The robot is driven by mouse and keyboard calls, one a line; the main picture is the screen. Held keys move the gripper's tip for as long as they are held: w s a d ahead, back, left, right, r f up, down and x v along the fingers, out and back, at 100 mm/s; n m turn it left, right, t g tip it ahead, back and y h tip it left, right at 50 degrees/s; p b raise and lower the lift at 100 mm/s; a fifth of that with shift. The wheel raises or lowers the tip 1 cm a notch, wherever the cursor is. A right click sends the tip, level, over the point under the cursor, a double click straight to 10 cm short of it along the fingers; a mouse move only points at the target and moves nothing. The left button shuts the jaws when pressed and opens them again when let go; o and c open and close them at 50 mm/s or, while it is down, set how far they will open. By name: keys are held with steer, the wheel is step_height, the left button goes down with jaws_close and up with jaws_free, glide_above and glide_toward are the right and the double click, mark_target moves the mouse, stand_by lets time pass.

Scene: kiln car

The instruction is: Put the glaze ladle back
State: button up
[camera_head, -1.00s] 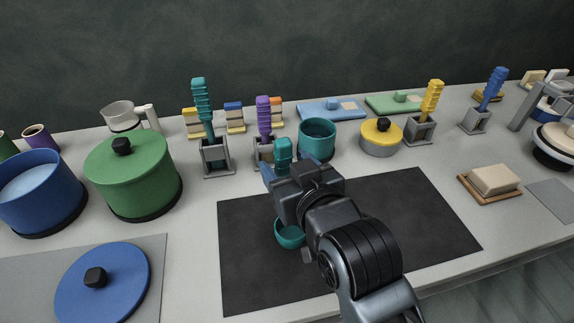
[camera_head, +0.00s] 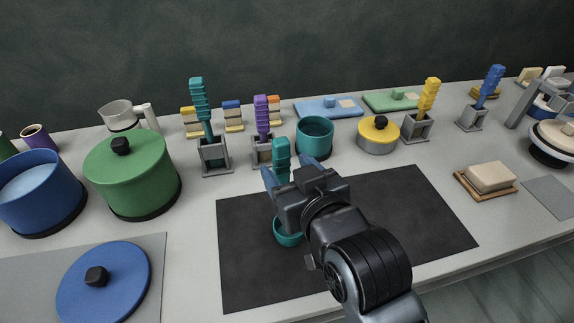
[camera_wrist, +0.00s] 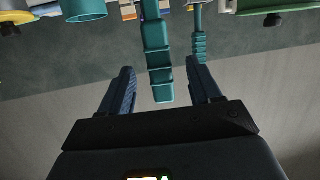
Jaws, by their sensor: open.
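A teal ladle stands roughly upright over the dark mat (camera_head: 400,215); its handle (camera_head: 281,155) rises just beyond my gripper and its small bowl (camera_head: 287,232) is low, at the mat. My gripper (camera_head: 292,172) is open. One finger is on each side of the handle in the head view. In the wrist view the ladle handle (camera_wrist: 158,60) shows between the two spread fingers (camera_wrist: 160,75), with gaps on both sides. My gripper hides the middle of the ladle. Another teal handle (camera_head: 200,100) stands in a grey holder (camera_head: 214,157) behind, to the left.
A purple-handled tool (camera_head: 262,115) stands in a holder close behind the ladle. A teal pot (camera_head: 315,137) and a yellow-lidded pot (camera_head: 378,135) are behind right. A green pot (camera_head: 130,178) and blue lid (camera_head: 103,283) are left. The mat's right side is clear.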

steer(key=p+v, duration=0.1)
steer(key=v, duration=0.5)
steer(key=shift+p, duration=0.35)
stand_by(0.8)
steer(key=shift+s, duration=0.1)
steer(key=b+v, duration=0.1)
steer(key=v, duration=0.6)
steer(key=shift+s+d, duration=0.2)
steer(key=shift+s, duration=0.15)
steer(key=s+d+f+m+t+h, duration=0.1)
steer(key=s+d+f+m+h, duration=0.3)
steer(key=s+d+f, duration=0.5)
steer(key=s+d+r+h, duration=0.1)
steer(key=s+d, duration=0.3)
steer(key=s, duration=0.4)
steer(key=s+d+r+m+h, duration=0.1)
steer(key=s+d, duration=0.3)
steer(key=s, duration=0.4)
steer(key=shift+s+r+m+h, duration=0.25)
steer(key=shift+s+m+h, duration=0.05)
